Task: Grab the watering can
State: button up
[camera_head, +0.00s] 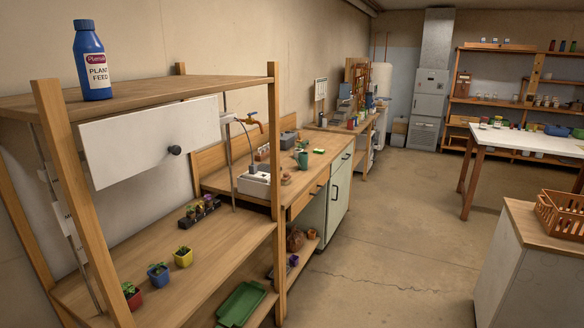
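A small dark green vessel (302,160) stands on the wooden counter beside the sink, beyond the plant shelf. It may be the watering can, but it is too small to tell for sure. No other thing in view is clearly a watering can. My gripper is not in view.
A wooden shelf unit (276,200) stands close on the left, with a blue plant feed bottle (93,62) on top, small potted plants (158,275) and a green tray (241,304) lower down. A cabinet with an orange basket (562,214) stands at right. The floor (375,235) between is clear.

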aim_at(302, 162)
jog(key=i+l+u, duration=0.1)
jog(key=i+u, duration=0.25)
jog(key=i+l+u, duration=0.2)
jog(key=i+u, duration=0.15)
jog(key=i+l+u, duration=0.3)
jog(key=i+l, duration=0.4)
jog(key=i+l+u, duration=0.1)
jog(key=i+l, duration=0.7)
jog(key=l, duration=0.2)
jog(key=i+l+u, duration=0.1)
jog(key=i+l, duration=0.65)
jog(key=l, duration=0.25)
jog(key=i+l+u, duration=0.1)
jog(key=i+l, duration=0.3)
jog(key=l, duration=0.15)
